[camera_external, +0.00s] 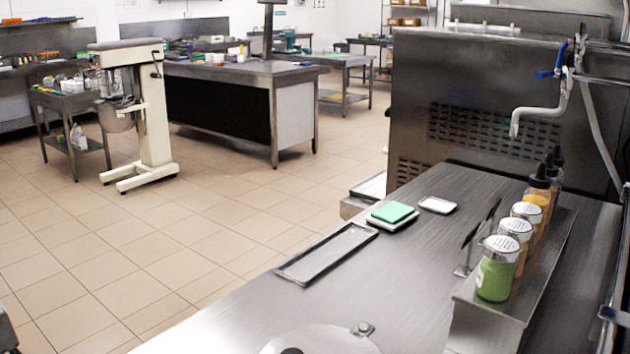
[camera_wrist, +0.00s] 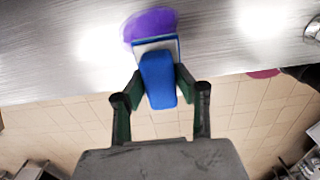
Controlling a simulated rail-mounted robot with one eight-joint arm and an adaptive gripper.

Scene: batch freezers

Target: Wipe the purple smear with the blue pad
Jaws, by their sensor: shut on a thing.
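In the wrist view, the purple smear (camera_wrist: 150,19) is a rounded patch on the brushed steel counter, near the counter's edge. The blue pad (camera_wrist: 158,90) has a block-like blue grip and a flat, pale-edged face. My gripper (camera_wrist: 160,76) is shut on the blue grip, one finger on each side. The pad's face overlaps the lower part of the smear in the picture and hides some of it. I cannot tell whether the pad touches the counter. In the external view, neither my gripper, the blue pad nor the smear shows.
On the external view's counter lie a long steel tray (camera_external: 328,252), a green block (camera_external: 393,211) on a white dish, and a small white dish (camera_external: 437,205). Shaker jars (camera_external: 497,270) and bottles stand on a raised shelf at right. A pinkish-red object (camera_wrist: 263,73) shows at the wrist view's counter edge.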

